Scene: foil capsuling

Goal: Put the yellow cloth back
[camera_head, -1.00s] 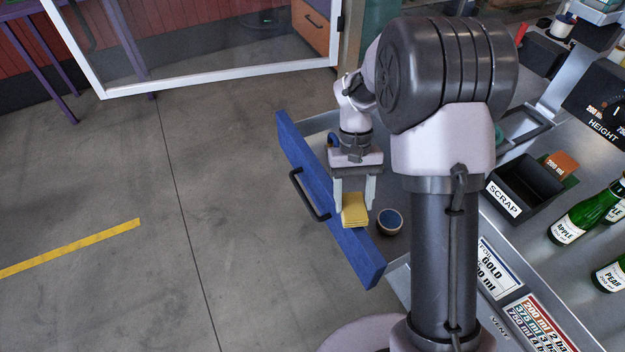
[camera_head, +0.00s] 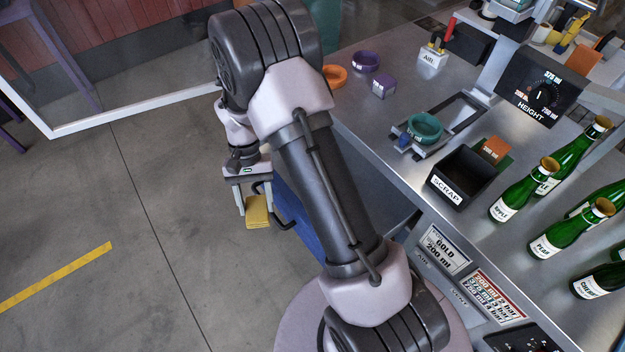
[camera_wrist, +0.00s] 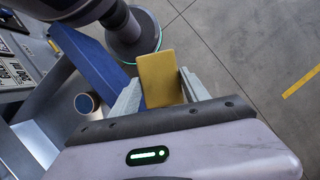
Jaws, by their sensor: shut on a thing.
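The yellow cloth (camera_head: 257,211) is a small folded block held between the two fingers of my gripper (camera_head: 256,202), in the air over the floor just outside the open drawer. In the wrist view the yellow cloth (camera_wrist: 160,78) sits between the fingertips of my gripper (camera_wrist: 162,88). The blue drawer front (camera_head: 306,215) is partly hidden behind my arm.
On the bench are a black scrap bin (camera_head: 462,178), a teal ring on a fixture (camera_head: 425,127), an orange ring (camera_head: 334,75), a purple ring (camera_head: 365,62) and several green bottles (camera_head: 517,192). A white-framed panel (camera_head: 130,110) stands at the back left. Open floor lies left.

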